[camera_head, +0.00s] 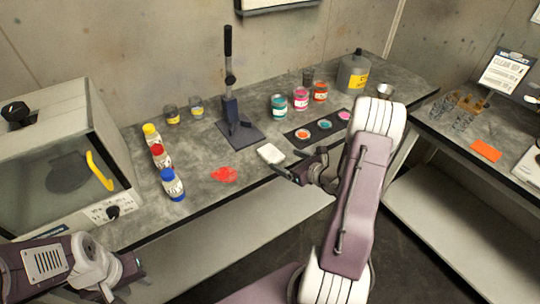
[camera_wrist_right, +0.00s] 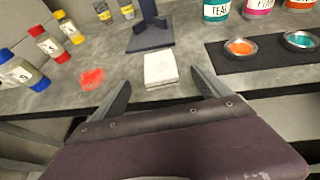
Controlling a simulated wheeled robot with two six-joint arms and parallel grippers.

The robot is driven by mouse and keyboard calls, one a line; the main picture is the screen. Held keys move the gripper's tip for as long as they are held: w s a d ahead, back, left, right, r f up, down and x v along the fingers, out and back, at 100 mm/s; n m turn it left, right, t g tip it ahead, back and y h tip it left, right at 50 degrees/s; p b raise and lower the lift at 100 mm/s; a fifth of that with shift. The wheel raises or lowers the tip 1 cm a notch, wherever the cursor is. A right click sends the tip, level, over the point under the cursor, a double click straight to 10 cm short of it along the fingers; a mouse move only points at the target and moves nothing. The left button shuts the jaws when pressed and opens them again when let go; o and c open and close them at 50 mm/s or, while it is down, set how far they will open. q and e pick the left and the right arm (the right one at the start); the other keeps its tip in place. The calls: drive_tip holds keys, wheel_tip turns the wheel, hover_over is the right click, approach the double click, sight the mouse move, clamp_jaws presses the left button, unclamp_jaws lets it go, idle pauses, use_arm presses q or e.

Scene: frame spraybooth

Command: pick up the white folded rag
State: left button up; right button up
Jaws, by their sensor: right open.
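The white folded rag (camera_head: 270,153) lies flat on the grey bench near its front edge, right of a red spill. It also shows in the right wrist view (camera_wrist_right: 160,69), centred between and beyond the fingertips. My right gripper (camera_head: 285,172) is open and empty, just in front of the rag and apart from it; its two fingers (camera_wrist_right: 162,85) show in the right wrist view. My left arm is at the lower left of the head view, and its gripper fingers are not clearly seen.
A red spill (camera_head: 224,174) and several capped bottles (camera_head: 172,184) stand to the left. A press with a dark base (camera_head: 240,133) is behind the rag. A dark mat (camera_head: 318,130) with small dishes and paint jars (camera_head: 301,98) is at the right. An oven-like box (camera_head: 60,150) fills the left.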

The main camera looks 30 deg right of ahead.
sight(274, 155)
drive_tip(key=shift+x, duration=0.85)
drive_tip(key=shift+w+f, duration=0.2)
drive_tip(key=shift+w, duration=0.15)
drive_tip(key=p+x, duration=0.1)
drive_tip(key=x, duration=0.4)
drive_tip(key=shift+a+f, duration=0.15)
drive_tip(key=shift+f, duration=0.05)
drive_tip(key=shift+s, duration=0.1)
drive_tip(key=c, duration=1.4)
